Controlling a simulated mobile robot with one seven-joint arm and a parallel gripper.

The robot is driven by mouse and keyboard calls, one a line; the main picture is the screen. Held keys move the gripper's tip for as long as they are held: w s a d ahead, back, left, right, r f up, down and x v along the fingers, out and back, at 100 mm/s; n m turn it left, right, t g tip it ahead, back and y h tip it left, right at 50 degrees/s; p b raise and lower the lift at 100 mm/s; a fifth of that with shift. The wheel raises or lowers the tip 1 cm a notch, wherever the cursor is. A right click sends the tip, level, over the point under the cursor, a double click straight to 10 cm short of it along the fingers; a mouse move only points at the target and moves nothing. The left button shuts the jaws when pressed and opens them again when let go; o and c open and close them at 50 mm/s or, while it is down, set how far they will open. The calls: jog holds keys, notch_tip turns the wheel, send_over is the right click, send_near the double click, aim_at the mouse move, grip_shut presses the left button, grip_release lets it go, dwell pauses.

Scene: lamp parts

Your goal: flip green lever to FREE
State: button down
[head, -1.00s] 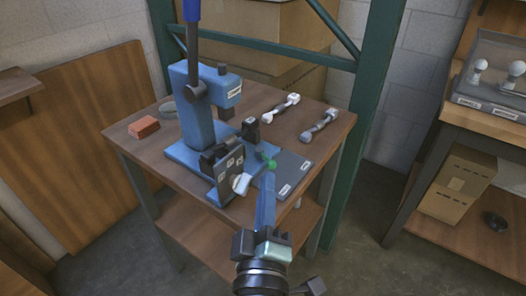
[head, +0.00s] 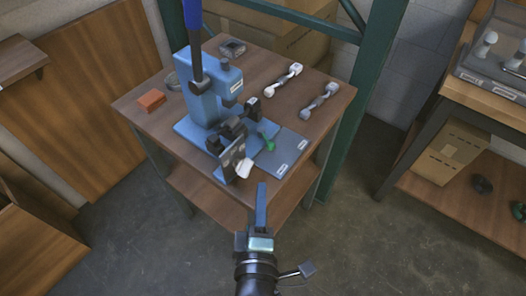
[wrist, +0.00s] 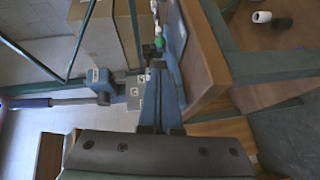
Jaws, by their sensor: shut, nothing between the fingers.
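The green lever (head: 267,142) is on the fixture at the front of the blue press (head: 206,100), beside a dark grey plate. In the head view its knob lies toward the right and front. It also shows as a small green piece in the wrist view (wrist: 159,42). My gripper (head: 261,187) is shut and empty, its blue fingers pointing up toward the table's front edge, apart from the lever. In the wrist view the fingers (wrist: 161,108) are together below the green piece. The lettering on the fixture's labels is too small to read.
A white-ended handle (head: 244,168) sticks out at the fixture's front. The wooden table (head: 318,105) holds two grey-and-white parts (head: 284,80) and an orange block (head: 151,100). A green rack post (head: 375,95) stands at the right. Floor in front is clear.

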aim_at(263, 168)
jog(key=w, duration=0.3)
jog(key=w+f, duration=0.1)
jog(key=w, duration=0.6)
jog(key=shift+d+f, duration=0.15)
